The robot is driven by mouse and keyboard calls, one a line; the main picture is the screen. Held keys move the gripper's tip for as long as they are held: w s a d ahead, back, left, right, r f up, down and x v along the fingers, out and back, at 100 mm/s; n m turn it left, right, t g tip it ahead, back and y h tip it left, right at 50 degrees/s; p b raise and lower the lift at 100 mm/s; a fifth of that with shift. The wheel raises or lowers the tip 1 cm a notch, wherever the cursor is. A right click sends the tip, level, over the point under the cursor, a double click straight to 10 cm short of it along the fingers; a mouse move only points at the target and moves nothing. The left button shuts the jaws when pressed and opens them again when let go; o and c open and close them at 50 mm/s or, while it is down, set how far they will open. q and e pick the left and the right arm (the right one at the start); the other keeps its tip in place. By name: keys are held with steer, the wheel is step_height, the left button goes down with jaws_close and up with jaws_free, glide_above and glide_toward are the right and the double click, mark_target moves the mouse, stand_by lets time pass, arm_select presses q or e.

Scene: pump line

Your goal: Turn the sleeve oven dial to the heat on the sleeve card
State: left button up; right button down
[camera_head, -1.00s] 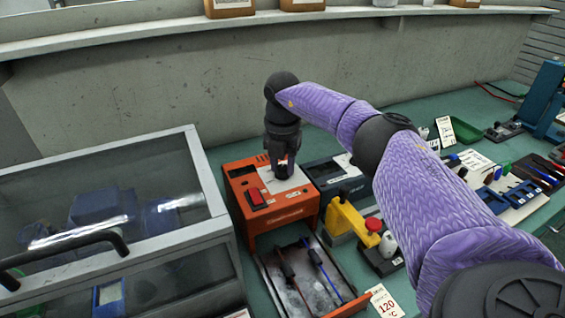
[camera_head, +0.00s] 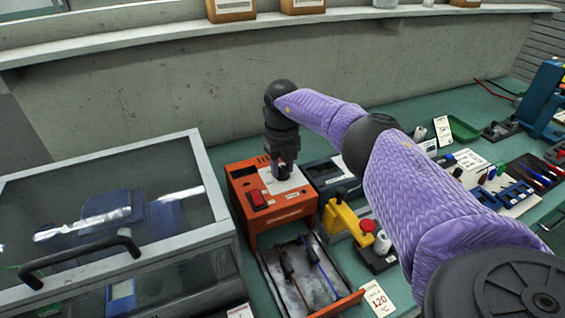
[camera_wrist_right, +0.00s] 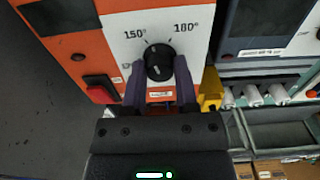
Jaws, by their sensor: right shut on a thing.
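The orange sleeve oven (camera_head: 284,213) stands on the bench with a white dial plate on top. Its black dial (camera_wrist_right: 159,62) shows in the right wrist view, with 150° printed at its upper left and 180° at its upper right. My right gripper (camera_head: 282,174) reaches down onto the dial from above. Its two fingers, in the wrist view (camera_wrist_right: 159,78), are shut on the dial's sides. The fingers hide the lower scale marks, and I cannot read the dial's setting surely. The sleeve card (camera_head: 378,299) reads 120 °C and lies at the front. My left gripper is out of view.
A red switch (camera_wrist_right: 100,88) sits beside the dial plate. An open tray (camera_head: 303,280) with two cables lies before the oven. A glass-lidded case (camera_head: 217,232) stands at left, a yellow tool (camera_head: 343,219) and red button (camera_head: 367,225) at right.

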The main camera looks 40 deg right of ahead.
steer(key=n, duration=0.3)
steer(key=shift+n, duration=0.4)
steer(key=n, duration=0.3)
steer(key=shift+n, duration=0.3)
steer(key=n, duration=0.4)
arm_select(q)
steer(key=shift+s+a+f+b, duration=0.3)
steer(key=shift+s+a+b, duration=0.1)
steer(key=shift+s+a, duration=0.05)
arm_select(e)
steer(key=shift+r+n, duration=0.1)
steer(key=shift+n, duration=1.5)
steer(key=shift+c, duration=1.9)
jaws_free()
